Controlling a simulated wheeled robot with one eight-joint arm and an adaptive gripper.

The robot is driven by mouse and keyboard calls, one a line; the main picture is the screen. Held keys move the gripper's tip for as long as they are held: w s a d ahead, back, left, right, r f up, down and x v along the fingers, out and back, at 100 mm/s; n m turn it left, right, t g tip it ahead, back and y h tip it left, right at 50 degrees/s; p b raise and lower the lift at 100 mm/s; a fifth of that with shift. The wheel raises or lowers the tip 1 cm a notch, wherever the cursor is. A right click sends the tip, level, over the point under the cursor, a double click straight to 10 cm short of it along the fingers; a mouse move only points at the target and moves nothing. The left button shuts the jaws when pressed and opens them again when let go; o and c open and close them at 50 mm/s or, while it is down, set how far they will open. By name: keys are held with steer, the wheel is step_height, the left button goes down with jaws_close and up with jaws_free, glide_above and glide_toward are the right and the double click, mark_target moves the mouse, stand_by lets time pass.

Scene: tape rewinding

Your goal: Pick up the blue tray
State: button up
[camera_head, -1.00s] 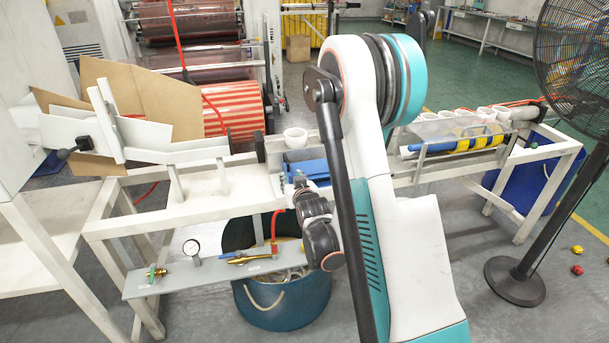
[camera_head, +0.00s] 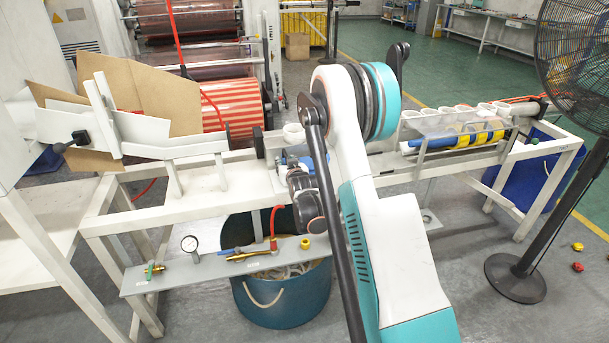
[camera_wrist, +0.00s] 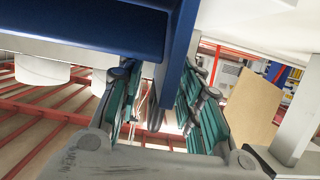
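The blue tray (camera_wrist: 80,25) fills the top left of the wrist view, close to the camera. One blue edge runs down between the fingers of my gripper (camera_wrist: 158,115). The teal-padded fingers stand apart, one on each side of this edge, with a visible gap on the left side. I cannot tell whether the right finger touches it. In the head view only a small blue patch of the tray (camera_head: 292,160) shows on the white bench, behind my dark wrist. My fingertips are hidden there.
A white cup-like roll (camera_head: 294,133) stands behind the tray area. A fan stands right.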

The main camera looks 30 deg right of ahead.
steer(key=shift+w+d+f, duration=0.1)
steer(key=shift+w+d, duration=0.05)
steer(key=shift+w, duration=0.35)
jaws_close()
